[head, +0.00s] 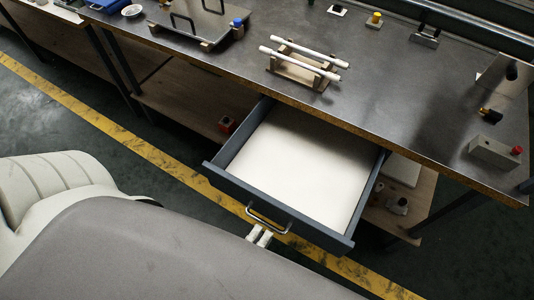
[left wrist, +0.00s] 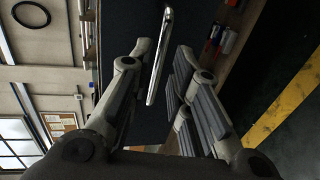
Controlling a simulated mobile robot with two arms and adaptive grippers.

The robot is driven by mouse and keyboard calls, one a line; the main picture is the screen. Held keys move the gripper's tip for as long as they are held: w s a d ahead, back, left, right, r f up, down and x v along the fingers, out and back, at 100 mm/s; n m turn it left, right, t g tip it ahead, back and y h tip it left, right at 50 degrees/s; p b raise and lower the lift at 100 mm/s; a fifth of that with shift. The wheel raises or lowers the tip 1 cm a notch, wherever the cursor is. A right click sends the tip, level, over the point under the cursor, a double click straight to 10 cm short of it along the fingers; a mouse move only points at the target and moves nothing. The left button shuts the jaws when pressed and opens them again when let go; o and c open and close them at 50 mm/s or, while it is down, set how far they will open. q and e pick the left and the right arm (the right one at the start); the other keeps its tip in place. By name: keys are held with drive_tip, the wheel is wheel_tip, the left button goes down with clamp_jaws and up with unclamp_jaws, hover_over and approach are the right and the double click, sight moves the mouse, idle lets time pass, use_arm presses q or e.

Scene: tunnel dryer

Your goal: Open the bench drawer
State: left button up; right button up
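The bench drawer (head: 230,150) is a dark blue-grey box with a white bottom. In the head view it stands well out from under the bench top, and its inside looks empty. Its metal bar handle (head: 268,220) is on the front panel. My left gripper (head: 259,235) is right at the handle, with only its pale fingertips showing past my arm. In the left wrist view the fingers (left wrist: 162,60) are spread apart, and the handle (left wrist: 157,58) shows in the gap between them, nearer the left finger. I cannot tell whether they touch. My right gripper is not in view.
The dark bench top (head: 400,120) carries a wooden rack (head: 298,72) with white rods, a tray and small fixtures. A wooden lower shelf (head: 185,100) holds a red item (head: 227,124). A yellow floor line (head: 130,135) runs past in front of the bench.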

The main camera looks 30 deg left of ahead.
use_arm(q)
drive_tip(key=v, duration=0.7)
idle(0.4)
